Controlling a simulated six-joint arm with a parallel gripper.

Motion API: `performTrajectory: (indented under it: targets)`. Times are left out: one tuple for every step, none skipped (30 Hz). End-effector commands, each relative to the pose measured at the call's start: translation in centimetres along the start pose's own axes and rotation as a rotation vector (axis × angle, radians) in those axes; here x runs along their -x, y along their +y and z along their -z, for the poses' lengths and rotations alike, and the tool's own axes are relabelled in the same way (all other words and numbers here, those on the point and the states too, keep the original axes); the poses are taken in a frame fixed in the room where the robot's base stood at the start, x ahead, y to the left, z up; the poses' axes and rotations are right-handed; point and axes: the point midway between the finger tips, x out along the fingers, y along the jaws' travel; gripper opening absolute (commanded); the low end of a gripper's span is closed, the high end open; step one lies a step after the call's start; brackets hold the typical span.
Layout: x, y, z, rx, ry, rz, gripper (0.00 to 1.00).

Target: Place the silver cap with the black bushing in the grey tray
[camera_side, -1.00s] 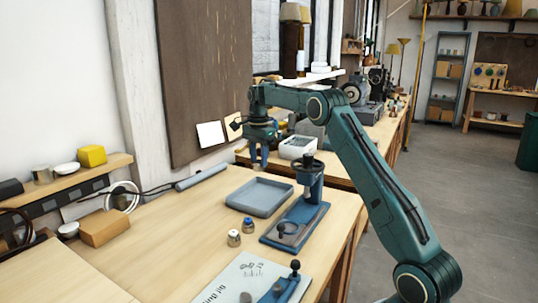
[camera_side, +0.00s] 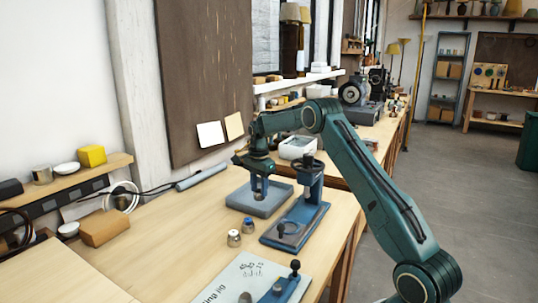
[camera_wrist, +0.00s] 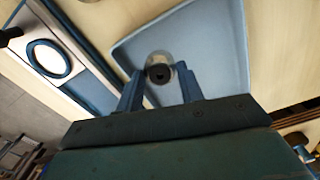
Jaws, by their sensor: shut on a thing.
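My gripper (camera_side: 259,192) points down over the grey tray (camera_side: 270,209), with its fingertips low at the tray. In the wrist view my gripper (camera_wrist: 160,85) is shut on the silver cap with the black bushing (camera_wrist: 159,60). The dark bushing hole faces the camera. Behind the cap lies the bare floor of the grey tray (camera_wrist: 215,40). In the side view the fingers hide the cap, and I cannot tell whether it touches the tray floor.
A blue press (camera_side: 305,205) stands close to the tray's right side. Two small caps (camera_side: 234,238) (camera_side: 249,225) stand on the bench in front of the tray. A cardboard box (camera_side: 104,228) is at the left. A printed sheet with a blue jig (camera_side: 280,290) lies at the front.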

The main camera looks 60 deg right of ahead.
Motion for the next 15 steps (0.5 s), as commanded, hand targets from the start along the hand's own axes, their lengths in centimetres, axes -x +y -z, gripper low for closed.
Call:
performTrajectory:
  targets:
    - [-0.6,0.1,0.0,0.000,-0.001,-0.003,0.12]
    - [-0.9,0.1,0.0,0.000,-0.001,-0.002,0.12]
    - [-1.4,0.0,0.0,0.000,-0.001,-0.003,0.12]
    - [-1.8,0.1,0.0,0.000,-0.001,-0.003,0.12]
    - [-2.1,0.1,0.0,0.000,-0.001,-0.003,0.12]
    - [-2.6,0.0,0.0,0.000,-0.001,-0.002,0.12]
    - [-2.9,0.0,0.0,0.000,-0.001,-0.002,0.12]
    - [-3.1,0.0,0.0,0.000,-0.001,-0.002,0.12]
    - [-3.4,0.0,0.0,0.000,0.000,-0.002,0.12]
    - [-3.5,0.0,0.0,0.000,0.000,-0.001,0.12]
    - [-3.5,0.0,0.0,0.000,0.000,0.000,0.12]
    - [-3.6,0.0,0.0,0.000,0.000,0.000,0.12]
    - [-3.6,0.0,0.0,0.000,0.000,0.001,0.12]
    - [-3.6,0.0,0.0,0.000,0.000,0.001,0.12]
    - [-3.6,0.0,0.0,0.000,0.000,0.001,0.12]
